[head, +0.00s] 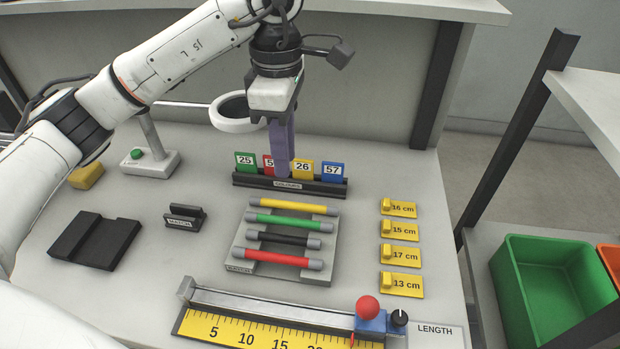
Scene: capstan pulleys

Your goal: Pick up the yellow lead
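The yellow lead (291,205) is a thin yellow rod with grey end caps. It lies in the rearmost place of a grey rack (241,240), with green (289,222), black (283,239) and red (275,257) leads in front of it. My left gripper (282,168) points down behind the rack, above and behind the yellow lead and apart from it. A purple upright piece shows at its lower end, in front of the number cards. I cannot tell whether it is the fingers or something held. My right gripper is not in view.
A dark card holder (288,185) with numbered coloured cards stands behind the leads. A white ring (235,112) on a stand is left of my gripper. A yellow ruler fixture (270,329) lies in front. Yellow length tags (402,257) are at right; a green bin (552,279) is beyond.

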